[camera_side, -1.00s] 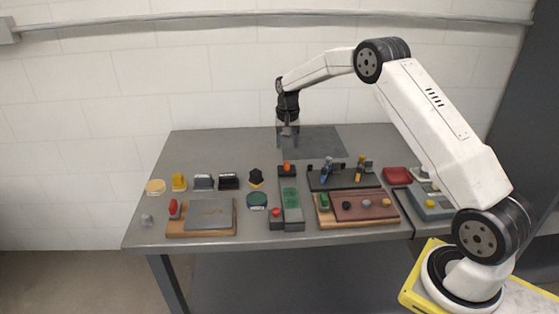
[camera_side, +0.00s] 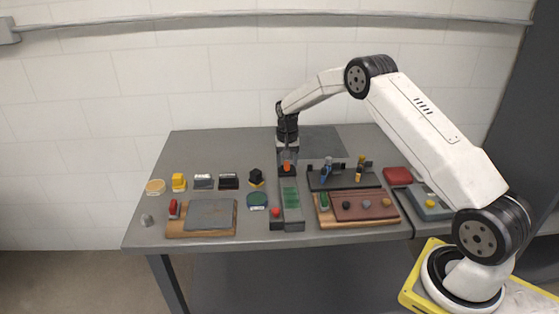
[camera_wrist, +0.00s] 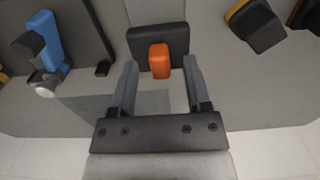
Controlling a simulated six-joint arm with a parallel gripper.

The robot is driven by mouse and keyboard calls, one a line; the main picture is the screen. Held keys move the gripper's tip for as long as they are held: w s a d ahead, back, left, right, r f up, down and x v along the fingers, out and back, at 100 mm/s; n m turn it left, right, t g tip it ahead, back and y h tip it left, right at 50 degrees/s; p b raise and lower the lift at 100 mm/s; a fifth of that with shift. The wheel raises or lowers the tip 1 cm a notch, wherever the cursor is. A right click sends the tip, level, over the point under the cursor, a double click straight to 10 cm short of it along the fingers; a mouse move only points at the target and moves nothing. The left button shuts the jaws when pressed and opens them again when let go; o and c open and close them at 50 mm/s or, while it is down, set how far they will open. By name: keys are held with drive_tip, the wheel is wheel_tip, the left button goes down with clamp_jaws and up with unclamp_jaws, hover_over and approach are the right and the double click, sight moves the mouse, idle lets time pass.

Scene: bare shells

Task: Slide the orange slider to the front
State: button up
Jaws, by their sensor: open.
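The orange slider (camera_side: 287,166) is a small upright knob on a dark block at the back end of a grey unit with a green panel. It also shows in the wrist view (camera_wrist: 159,62), near the top centre on its dark block. My gripper (camera_side: 288,163) points down over that block. In the wrist view my gripper (camera_wrist: 160,68) is open, with one finger on each side of the orange knob and gaps between. Nothing is held. In the side view the fingers partly overlap the block, so their exact height is unclear.
Right of the slider stands a dark panel with a blue handle (camera_side: 326,174), also in the wrist view (camera_wrist: 42,42). A black and yellow piece (camera_side: 256,177) stands to the left. The green panel (camera_side: 290,196) and red button (camera_side: 276,213) lie in front. The table behind is clear.

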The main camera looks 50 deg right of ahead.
drive_tip(key=shift+f, duration=0.4)
clamp_jaws()
drive_tip(key=shift+r, duration=0.1)
idle(1.2)
